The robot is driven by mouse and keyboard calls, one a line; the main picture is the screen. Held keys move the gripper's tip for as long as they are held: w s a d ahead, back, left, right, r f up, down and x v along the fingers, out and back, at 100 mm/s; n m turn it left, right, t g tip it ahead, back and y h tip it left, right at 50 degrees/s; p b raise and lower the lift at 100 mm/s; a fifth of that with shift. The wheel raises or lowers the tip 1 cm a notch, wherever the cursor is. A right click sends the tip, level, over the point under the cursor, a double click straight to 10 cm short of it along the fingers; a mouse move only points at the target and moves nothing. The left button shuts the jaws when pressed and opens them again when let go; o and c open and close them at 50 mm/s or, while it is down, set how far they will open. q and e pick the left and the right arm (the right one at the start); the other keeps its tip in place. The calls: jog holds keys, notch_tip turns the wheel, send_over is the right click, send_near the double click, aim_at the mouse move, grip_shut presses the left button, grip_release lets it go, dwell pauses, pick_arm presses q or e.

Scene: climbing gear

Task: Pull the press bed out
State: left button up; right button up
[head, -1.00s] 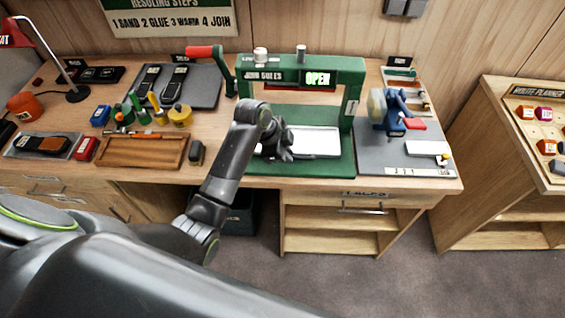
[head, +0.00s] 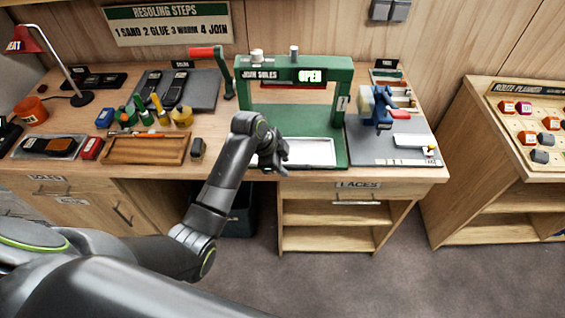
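The press (head: 346,75) is a green frame on a green base at the back middle of the bench, with a "JOIN SOLES" label and a lit "OPEN" sign. Its bed (head: 315,153) is a pale flat tray lying low between the uprights, its front edge near the front edge of the base. My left gripper (head: 277,160) is at the bed's left front part and covers that corner. Its fingertips are dark and small, so I cannot tell whether they are shut on the bed. My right gripper is out of view.
A red-handled lever (head: 222,70) stands left of the press. A blue clamp-like tool (head: 382,108) stands on a grey mat (head: 365,147) to the right. A wooden tray (head: 120,150) and several small bottles lie left. The floor before the bench is clear.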

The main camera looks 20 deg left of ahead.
pick_arm(q)
jog(key=shift+s+a+r, duration=0.1)
jog(key=shift+a+r, duration=0.1)
jog(key=shift+r, duration=0.35)
jog(key=v, duration=1.6)
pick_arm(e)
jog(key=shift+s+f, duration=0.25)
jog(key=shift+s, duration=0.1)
pick_arm(q)
jog(key=shift+s, duration=0.1)
